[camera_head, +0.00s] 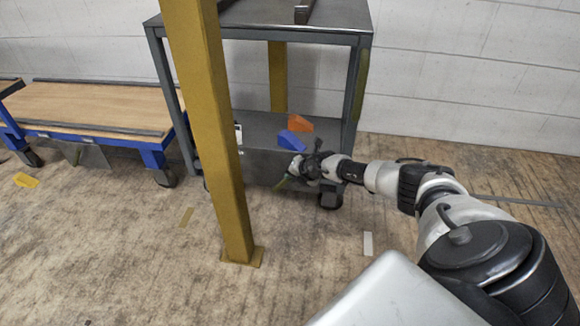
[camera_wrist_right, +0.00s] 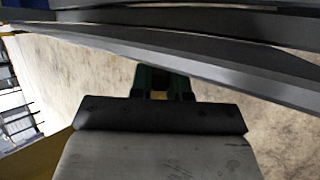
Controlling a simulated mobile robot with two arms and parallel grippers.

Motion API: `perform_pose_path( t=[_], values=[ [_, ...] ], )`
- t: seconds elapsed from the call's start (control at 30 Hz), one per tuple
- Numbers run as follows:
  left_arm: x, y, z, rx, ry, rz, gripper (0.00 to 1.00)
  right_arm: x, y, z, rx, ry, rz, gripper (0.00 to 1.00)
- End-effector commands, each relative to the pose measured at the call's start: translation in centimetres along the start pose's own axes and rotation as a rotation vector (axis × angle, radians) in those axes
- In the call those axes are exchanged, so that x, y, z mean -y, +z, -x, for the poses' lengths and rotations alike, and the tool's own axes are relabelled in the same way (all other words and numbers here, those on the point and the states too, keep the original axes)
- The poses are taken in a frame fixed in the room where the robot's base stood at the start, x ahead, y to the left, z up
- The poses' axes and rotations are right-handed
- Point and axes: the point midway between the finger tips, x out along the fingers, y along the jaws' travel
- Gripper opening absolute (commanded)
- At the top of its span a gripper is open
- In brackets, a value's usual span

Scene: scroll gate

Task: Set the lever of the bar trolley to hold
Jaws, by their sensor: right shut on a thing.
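The grey two-shelf trolley (camera_head: 352,95) stands behind a yellow post, against the wall. My right gripper (camera_head: 298,166) is at the front edge of its lower shelf, near the right front caster. It is shut on a small part there, apparently the lever, mostly hidden by the fingers. A thin greenish piece (camera_head: 281,184) shows just below the gripper; I cannot tell whether it belongs to the lever. In the right wrist view, the dark greenish fingertips (camera_wrist_right: 163,83) are close below grey metal edges of the trolley. The lever's setting cannot be read. My left gripper is out of view.
A blue orange-free wedge block (camera_head: 291,141) and an orange block (camera_head: 300,123) are on the lower shelf. The yellow post (camera_head: 222,150) stands left of my right arm. A blue flatbed trolley (camera_head: 95,105) is at the left. The wooden floor in front is mostly clear.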

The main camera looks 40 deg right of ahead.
Motion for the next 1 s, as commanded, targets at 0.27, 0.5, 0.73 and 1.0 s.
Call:
perform_pose_path(
  t=[0.27,0.5,0.73,1.0],
  values=[
    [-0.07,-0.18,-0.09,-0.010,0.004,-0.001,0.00,0.34,-0.28,-0.18,-0.004,0.053,-0.022,0.00],
    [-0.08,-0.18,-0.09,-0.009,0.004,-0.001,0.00,0.28,-0.34,-0.19,-0.005,0.060,-0.024,0.00],
    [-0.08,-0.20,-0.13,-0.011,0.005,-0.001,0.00,0.21,-0.42,-0.22,-0.007,0.061,-0.024,0.22],
    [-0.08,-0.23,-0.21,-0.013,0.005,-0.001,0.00,0.36,-0.23,-0.13,-0.004,0.057,-0.022,0.43]
  ],
)
